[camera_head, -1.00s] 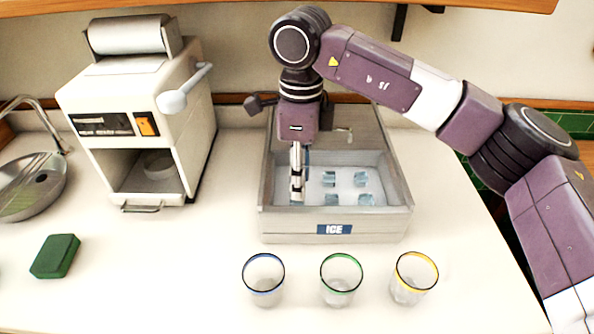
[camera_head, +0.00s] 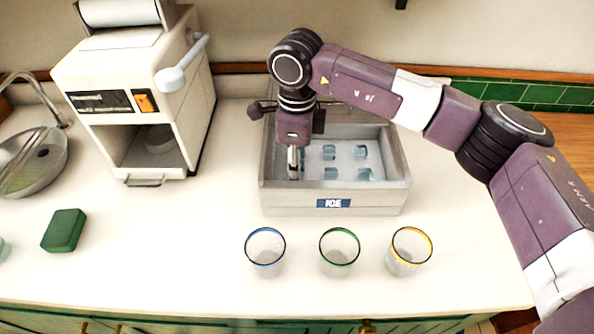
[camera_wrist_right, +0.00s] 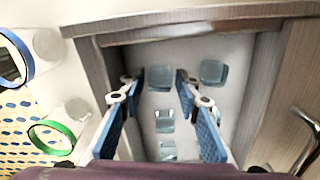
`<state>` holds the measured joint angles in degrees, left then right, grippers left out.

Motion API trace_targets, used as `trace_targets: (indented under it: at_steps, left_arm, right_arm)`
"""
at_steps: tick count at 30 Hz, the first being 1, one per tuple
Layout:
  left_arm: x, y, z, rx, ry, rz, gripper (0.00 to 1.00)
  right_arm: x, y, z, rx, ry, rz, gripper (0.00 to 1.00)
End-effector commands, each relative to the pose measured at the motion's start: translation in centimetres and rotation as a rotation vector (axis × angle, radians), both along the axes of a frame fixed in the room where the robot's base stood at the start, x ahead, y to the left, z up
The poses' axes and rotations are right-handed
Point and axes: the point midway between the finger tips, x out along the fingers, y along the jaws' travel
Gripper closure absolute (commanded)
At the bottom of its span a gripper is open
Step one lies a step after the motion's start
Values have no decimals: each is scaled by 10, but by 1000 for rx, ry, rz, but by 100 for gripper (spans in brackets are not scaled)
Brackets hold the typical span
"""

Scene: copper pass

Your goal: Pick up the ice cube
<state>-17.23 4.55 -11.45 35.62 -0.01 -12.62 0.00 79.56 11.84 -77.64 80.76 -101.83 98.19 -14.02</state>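Pale blue ice cubes (camera_head: 361,153) lie apart on the floor of a grey bin (camera_head: 290,203) labelled ICE. My right gripper (camera_head: 294,172) points down into the left part of this bin in the head view, with its fingertips low inside. In the right wrist view my right gripper (camera_wrist_right: 160,80) is open, with blue finger pads and a gap between them. One ice cube (camera_wrist_right: 158,78) appears between the fingertips in that view; I cannot tell whether they touch it. Other cubes show below and to the right. My left gripper is not in view.
Three glasses stand before the bin, with a blue rim (camera_head: 265,250), a green rim (camera_head: 339,252) and a yellow rim (camera_head: 408,252). A white machine (camera_head: 135,100), a green sponge (camera_head: 64,230) and a sink (camera_head: 30,160) are at left. The bin walls surround the gripper closely.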

Motion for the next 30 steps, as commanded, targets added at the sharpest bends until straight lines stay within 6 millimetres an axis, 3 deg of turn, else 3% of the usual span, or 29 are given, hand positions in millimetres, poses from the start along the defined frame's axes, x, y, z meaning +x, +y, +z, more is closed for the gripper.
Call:
trace_targets:
  at_steps: [4, 11, 23, 30]
  left_arm:
    - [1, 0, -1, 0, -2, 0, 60]
    - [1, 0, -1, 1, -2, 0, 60]
    - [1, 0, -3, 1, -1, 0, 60]
    - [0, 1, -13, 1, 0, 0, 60]
  right_arm:
    - [0, 0, 0, 0, 0, 0, 70]
    - [0, 0, 0, 0, 0, 0, 93]
    - [1, 0, 5, 1, -2, 0, 93]
    - [1, 0, 37, 0, -5, 0, 93]
